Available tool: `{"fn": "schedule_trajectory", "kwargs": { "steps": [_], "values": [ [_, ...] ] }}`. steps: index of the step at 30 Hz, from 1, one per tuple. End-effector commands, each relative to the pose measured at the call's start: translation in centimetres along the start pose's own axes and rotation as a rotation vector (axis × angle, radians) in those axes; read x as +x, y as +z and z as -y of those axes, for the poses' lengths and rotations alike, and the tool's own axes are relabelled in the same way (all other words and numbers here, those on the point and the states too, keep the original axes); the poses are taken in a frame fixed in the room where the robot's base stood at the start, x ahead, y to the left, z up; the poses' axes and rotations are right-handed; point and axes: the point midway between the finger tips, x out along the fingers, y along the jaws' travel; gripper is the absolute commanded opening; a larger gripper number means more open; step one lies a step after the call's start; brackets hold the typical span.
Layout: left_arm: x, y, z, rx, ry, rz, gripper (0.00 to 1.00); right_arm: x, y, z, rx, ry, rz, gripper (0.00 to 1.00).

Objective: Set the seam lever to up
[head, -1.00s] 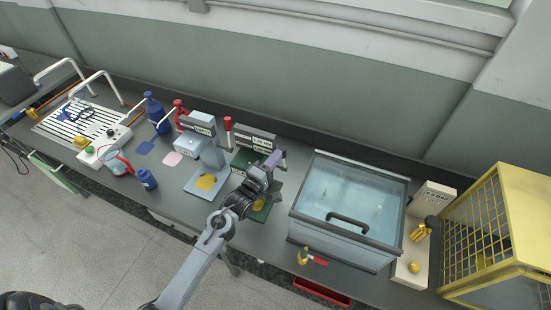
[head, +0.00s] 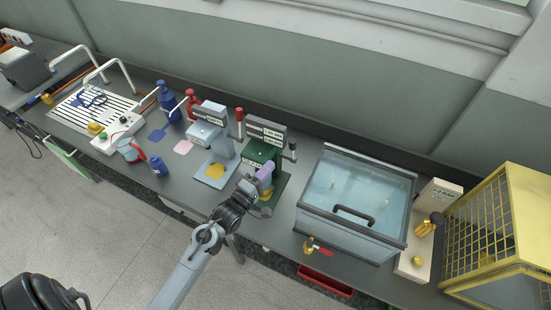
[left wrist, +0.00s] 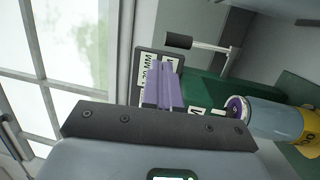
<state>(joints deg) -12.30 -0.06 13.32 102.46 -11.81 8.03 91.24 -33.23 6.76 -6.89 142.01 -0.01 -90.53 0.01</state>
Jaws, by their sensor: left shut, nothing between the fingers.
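The green seamer (head: 262,152) stands on the bench with a sign plate (head: 266,130) on top; in the left wrist view its sign (left wrist: 146,68) reads "20 MM". Its lever, with a black grip (head: 293,144), is at its right side and appears upright. The lever's black grip also shows in the left wrist view (left wrist: 178,41), on a pale rod, apart from my fingers. My left gripper (head: 265,172) has purple fingers, shut and empty, in front of the green seamer, below and left of the lever grip. Its fingers (left wrist: 164,88) also show in the wrist view. My right gripper is out of view.
A grey-blue seamer (head: 208,130) with a red-gripped lever (head: 239,117) stands just left. A lidded water tank (head: 350,200) is close on the right, then a yellow cage (head: 500,230).

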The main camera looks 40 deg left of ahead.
Motion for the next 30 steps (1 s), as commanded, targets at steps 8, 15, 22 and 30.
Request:
{"fn": "schedule_trajectory", "kwargs": {
  "steps": [8, 15, 22, 30],
  "values": [
    [-3.6, 0.0, -0.4, 0.001, -0.001, -0.001, 0.00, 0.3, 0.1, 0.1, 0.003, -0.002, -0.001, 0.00],
    [-4.1, -2.1, -1.0, 0.128, -0.012, -0.119, 0.00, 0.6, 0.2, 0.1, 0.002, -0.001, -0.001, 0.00],
    [-3.7, 0.5, 2.0, 0.153, 0.005, -0.338, 0.00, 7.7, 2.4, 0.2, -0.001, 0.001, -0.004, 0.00],
    [-3.6, 5.1, 4.6, 0.036, 0.043, -0.408, 0.00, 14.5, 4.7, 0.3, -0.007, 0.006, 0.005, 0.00]
  ]
}}
